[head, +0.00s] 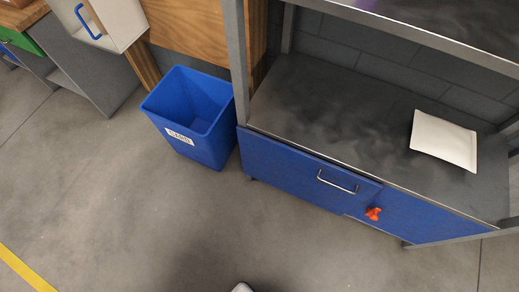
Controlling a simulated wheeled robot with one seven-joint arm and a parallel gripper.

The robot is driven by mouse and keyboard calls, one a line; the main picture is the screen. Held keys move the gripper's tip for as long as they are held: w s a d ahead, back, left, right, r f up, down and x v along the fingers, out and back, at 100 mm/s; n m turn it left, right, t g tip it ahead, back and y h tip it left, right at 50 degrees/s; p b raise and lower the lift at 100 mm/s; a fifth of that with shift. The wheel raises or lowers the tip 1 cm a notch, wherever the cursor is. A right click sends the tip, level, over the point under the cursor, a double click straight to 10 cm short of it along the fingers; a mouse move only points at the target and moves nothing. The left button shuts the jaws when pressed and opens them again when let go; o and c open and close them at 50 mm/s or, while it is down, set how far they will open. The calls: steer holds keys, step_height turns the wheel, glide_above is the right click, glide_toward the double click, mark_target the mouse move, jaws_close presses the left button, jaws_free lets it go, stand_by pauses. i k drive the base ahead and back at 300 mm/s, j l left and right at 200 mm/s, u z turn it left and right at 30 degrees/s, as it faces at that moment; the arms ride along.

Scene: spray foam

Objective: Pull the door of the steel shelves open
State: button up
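The steel shelves (385,25) stand at the right, with grey metal posts and a dark grey shelf surface. Below the shelf surface is a blue door (285,165) with a silver bar handle (337,182) near its right end. The door looks shut or nearly so; a thin dark line runs along its top edge, and I cannot tell if it is a gap. A second blue panel (430,220) continues to the right of it.
A blue bin (190,117) with a white label stands on the floor just left of the door. A white packet (443,141) lies on the shelf. A small orange object (373,213) is at the right panel. The floor in front is clear.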

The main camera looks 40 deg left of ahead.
mark_target(332, 187)
steer(key=k+j+u, duration=0.1)
steer(key=u, duration=0.2)
steer(key=k+j+u, duration=0.15)
steer(key=u, duration=0.15)
steer(key=i+j+u, duration=0.25)
steer(key=i, duration=0.15)
steer(key=i+j+u, duration=0.2)
steer(key=i, duration=0.2)
